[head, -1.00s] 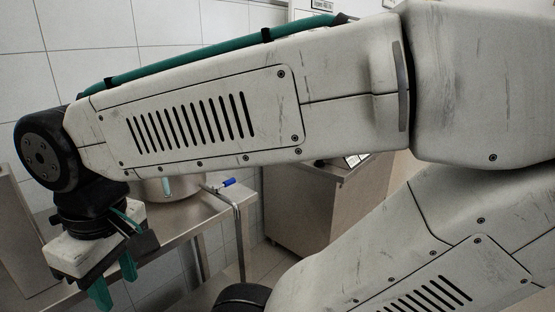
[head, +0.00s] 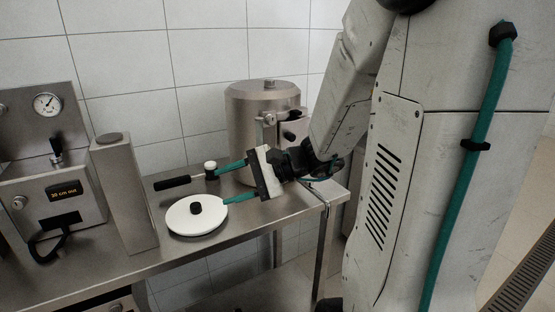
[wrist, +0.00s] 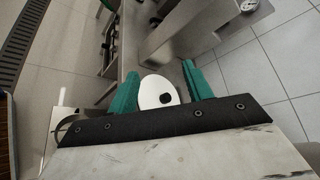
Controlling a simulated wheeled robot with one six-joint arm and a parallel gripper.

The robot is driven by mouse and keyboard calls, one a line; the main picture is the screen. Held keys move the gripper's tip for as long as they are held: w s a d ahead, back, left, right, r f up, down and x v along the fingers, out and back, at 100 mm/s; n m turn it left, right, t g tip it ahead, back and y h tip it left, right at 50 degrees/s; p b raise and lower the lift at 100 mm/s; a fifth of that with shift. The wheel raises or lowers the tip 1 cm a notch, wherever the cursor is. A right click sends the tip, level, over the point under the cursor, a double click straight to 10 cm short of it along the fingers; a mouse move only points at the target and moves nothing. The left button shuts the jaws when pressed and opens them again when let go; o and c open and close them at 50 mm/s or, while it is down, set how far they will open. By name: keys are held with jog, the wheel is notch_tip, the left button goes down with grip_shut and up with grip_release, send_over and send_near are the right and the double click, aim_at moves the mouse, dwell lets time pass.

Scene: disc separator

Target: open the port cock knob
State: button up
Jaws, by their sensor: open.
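My gripper (head: 221,187) is open and empty, its two teal fingers spread and pointing left over the steel bench. It also shows in the wrist view (wrist: 160,70). Behind it stands a steel cylindrical vessel (head: 252,110) with a fitting (head: 268,125) on its right side. A small black knob (head: 289,136) shows on that side, above and right of my gripper and apart from its fingers. I cannot tell whether this is the port cock knob. My gripper and wrist hide the vessel's lower right part.
A white disc (head: 181,221) with a black centre knob lies on the bench (head: 110,268), near the lower finger. A black-handled tool (head: 173,183) lies behind it. A steel column (head: 125,195) and a gauge panel (head: 40,130) stand left. Tiled wall closes the back.

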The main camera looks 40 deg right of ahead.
jog(key=d+f+m+t+h, duration=0.4)
jog(key=d+m+h, duration=0.4)
jog(key=d, duration=0.8)
jog(key=d+f+m+t+h, duration=0.4)
jog(key=d+m+h, duration=0.45)
jog(key=d, duration=0.75)
jog(key=w+d+y, duration=0.1)
jog(key=w, duration=0.5)
jog(key=shift+d+f+t, duration=0.15)
jog(key=shift+d+t, duration=0.1)
jog(key=shift+t, duration=0.05)
jog(key=shift+w, duration=0.1)
